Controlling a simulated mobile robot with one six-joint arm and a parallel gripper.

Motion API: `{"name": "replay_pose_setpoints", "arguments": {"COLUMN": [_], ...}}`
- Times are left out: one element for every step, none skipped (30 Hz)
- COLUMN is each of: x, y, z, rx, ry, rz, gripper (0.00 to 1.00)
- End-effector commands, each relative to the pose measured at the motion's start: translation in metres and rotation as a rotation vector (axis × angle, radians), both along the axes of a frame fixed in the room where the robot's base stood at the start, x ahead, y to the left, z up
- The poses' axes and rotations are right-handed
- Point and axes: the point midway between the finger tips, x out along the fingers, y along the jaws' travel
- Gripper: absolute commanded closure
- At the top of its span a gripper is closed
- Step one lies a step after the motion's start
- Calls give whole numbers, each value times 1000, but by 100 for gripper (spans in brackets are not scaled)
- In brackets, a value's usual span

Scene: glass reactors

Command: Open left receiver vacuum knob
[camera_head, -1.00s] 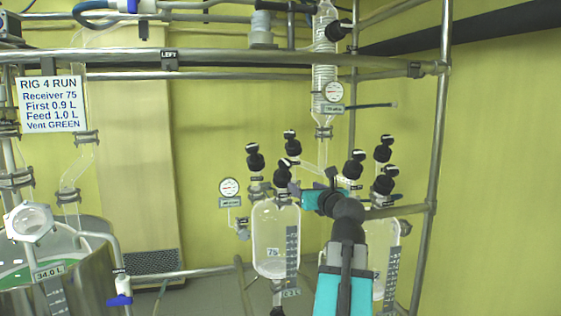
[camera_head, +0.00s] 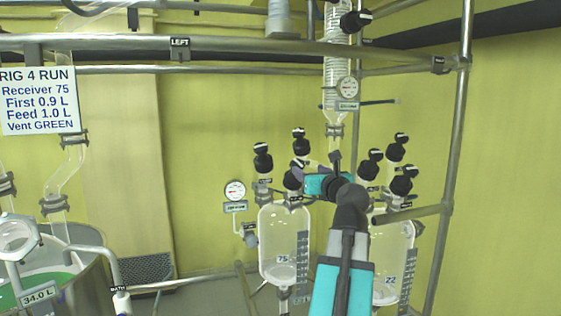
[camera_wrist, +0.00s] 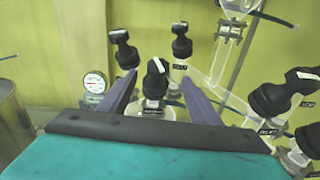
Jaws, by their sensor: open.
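The left receiver (camera_head: 283,245) is a clear glass vessel marked 75. Three black knobs with white-marked tops stand above it: a left knob (camera_head: 263,160), a back knob (camera_head: 300,146) and a front knob (camera_head: 293,180). I cannot read which is the vacuum knob. My gripper (camera_head: 299,173) is at the front knob, partly covering it in the head view. In the wrist view the open purple fingers of my gripper (camera_wrist: 158,78) stand either side of the front knob (camera_wrist: 155,82), with gaps visible. The left knob (camera_wrist: 123,52) and back knob (camera_wrist: 181,42) stand beyond the fingers.
A right receiver (camera_head: 392,255) marked 22 has its own black knobs (camera_head: 403,182) close to my arm. A gauge (camera_head: 235,190) is left of the left receiver. A glass column (camera_head: 337,75) and metal rails (camera_head: 200,47) stand behind and above.

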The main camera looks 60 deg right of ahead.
Motion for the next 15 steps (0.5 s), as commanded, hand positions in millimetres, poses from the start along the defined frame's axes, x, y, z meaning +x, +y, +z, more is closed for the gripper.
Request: {"name": "replay_pose_setpoints", "arguments": {"x": [0,0,0,0,0,1,1,2,2,3,3,4,4,5,6], "y": [0,0,0,0,0,0,1,1,2,2,2,3,3,3,3], "z": [0,0,0,0,0,0,0,0,0,0,0,0,0,0,0], "rx": [0,0,0,0,0,0,0,0,0,0,0,0,0,0,0], "ry": [0,0,0,0,0,0,0,0,0,0,0,0,0,0,0], "rz": [-1,-1,-1,0,0,1,2,3,4,5,5,6,7,8,9], "gripper": [43,43,43,43,43,43,43,43,43,43,43,43,43,43,43]}}
